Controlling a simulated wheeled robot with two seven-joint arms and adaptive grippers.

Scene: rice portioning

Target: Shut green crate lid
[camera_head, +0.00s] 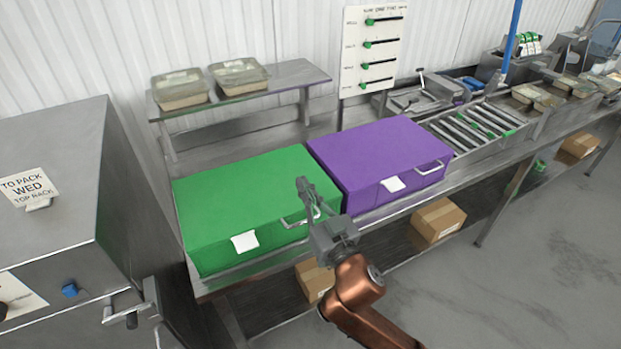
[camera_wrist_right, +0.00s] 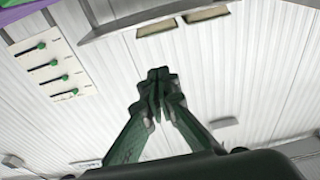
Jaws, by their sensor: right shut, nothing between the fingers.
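The green crate (camera_head: 250,195) stands on the steel bench with its lid down and flat, as far as the head view shows. A white label (camera_head: 244,242) and a metal handle (camera_head: 299,220) are on its front side. My right gripper (camera_head: 301,184) is shut and empty, its fingers pointing up in front of the crate's right part; I cannot tell whether it touches the crate. In the right wrist view, its closed fingertips (camera_wrist_right: 158,78) show against the white wall. My left gripper is not in view.
A purple crate (camera_head: 378,160) stands right beside the green one, also closed. A raised shelf (camera_head: 285,76) with two tubs (camera_head: 180,90) is behind. A steel cabinet (camera_head: 60,225) is at the left. Cardboard boxes (camera_head: 437,219) sit below the bench; floor at right is clear.

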